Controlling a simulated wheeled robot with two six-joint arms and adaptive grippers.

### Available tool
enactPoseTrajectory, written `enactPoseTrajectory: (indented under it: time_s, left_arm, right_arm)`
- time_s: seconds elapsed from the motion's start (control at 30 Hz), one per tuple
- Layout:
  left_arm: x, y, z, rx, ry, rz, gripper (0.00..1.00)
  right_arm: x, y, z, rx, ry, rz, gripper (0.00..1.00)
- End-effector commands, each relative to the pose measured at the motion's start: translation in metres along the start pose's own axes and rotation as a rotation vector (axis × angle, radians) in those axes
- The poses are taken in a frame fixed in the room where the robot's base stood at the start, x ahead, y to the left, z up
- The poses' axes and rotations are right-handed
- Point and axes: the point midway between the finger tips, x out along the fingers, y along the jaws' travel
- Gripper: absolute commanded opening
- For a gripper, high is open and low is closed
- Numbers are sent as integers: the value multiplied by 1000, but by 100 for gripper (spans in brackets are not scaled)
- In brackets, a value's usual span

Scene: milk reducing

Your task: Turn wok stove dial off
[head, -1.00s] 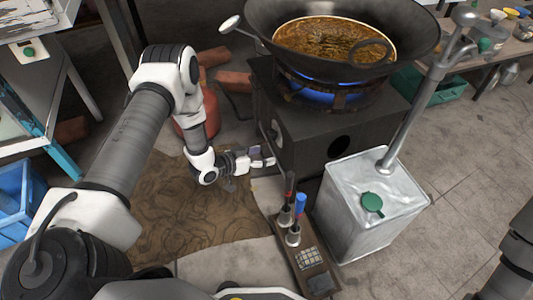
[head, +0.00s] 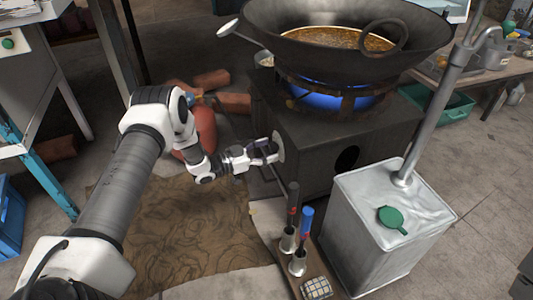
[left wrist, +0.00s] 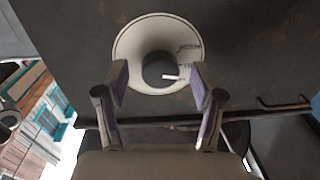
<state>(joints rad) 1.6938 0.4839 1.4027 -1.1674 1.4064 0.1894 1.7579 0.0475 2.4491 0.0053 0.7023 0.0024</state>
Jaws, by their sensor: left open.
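The dark box-shaped stove (head: 330,145) stands at the centre right in the head view, with a blue flame (head: 330,101) burning under the wok (head: 345,50). Its dial (left wrist: 160,70) is a dark knob with a white pointer on a pale round plate. The plate also shows on the stove's left side in the head view (head: 278,146). My left gripper (left wrist: 160,82) is open, with its fingertips on either side of the knob and in front of the plate. Contact with the knob cannot be told. My right gripper is not in view.
A metal canister (head: 385,225) with a green cap stands right of the stove. A board with blue-handled and dark-handled tools (head: 305,222) is below the dial side. A red cylinder (head: 204,130) stands behind my left arm. Brown matting (head: 190,225) covers the floor.

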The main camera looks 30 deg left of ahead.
Motion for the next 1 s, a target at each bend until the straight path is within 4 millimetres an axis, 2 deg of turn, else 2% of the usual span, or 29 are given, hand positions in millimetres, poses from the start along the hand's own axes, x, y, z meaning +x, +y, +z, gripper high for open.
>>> enactPoseTrajectory:
  time_s: [0.07,0.1,0.27,0.67,1.0]
  left_arm:
    - [0,0,-1,0,0,0,68]
    - [0,0,-1,0,0,0,64]
    - [0,0,0,0,0,0,7]
    - [0,0,-1,29,1,0,7]
    - [0,0,-2,215,14,0,7]
  right_arm:
    - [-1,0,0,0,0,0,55]
    - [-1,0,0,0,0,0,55]
    - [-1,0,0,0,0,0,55]
    - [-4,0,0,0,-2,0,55]
    - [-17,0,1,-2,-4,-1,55]
